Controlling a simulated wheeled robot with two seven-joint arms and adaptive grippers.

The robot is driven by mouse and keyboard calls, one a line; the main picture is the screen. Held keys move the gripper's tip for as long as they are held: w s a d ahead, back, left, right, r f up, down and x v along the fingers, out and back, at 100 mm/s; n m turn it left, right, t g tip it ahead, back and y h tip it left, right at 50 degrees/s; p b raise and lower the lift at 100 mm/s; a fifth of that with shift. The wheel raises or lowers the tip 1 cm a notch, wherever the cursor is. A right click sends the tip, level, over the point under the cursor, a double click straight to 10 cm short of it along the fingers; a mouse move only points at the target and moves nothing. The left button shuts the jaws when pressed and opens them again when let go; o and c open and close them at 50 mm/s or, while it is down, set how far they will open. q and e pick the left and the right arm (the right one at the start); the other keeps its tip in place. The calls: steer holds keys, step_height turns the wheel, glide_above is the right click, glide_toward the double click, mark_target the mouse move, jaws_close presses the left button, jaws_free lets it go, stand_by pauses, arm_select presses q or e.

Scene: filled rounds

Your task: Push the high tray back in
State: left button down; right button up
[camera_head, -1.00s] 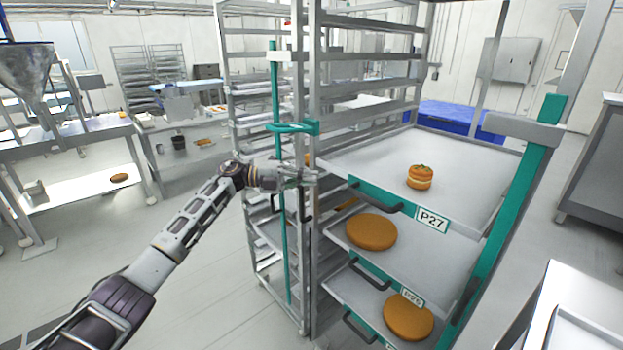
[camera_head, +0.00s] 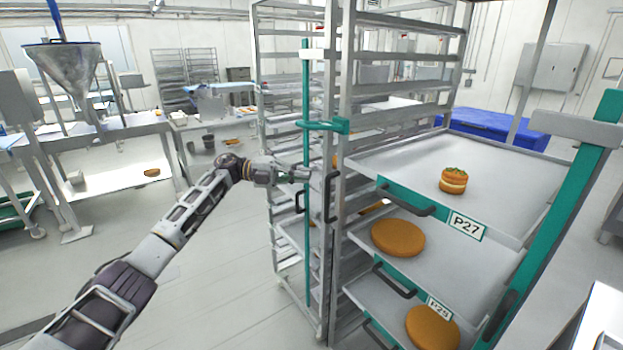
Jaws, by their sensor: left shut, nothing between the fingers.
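The high tray (camera_head: 400,160), labelled P27, sits in the metal rack with a teal front edge and a dark handle (camera_head: 406,203). A small layered cake with a green top (camera_head: 453,180) stands on it. Below it are a second tray (camera_head: 490,262) with a round orange cake (camera_head: 397,238), and a lower tray (camera_head: 385,299) with another round cake (camera_head: 432,327). My left gripper (camera_head: 312,173) is shut and empty, beside the rack's left front post, left of the high tray's handle. My right gripper is not in view.
The rack's metal post (camera_head: 340,120) and a teal upright with a bracket (camera_head: 322,125) stand close to my left gripper. A teal bar (camera_head: 560,200) rises at the right. Open floor (camera_head: 220,270) lies left of the rack.

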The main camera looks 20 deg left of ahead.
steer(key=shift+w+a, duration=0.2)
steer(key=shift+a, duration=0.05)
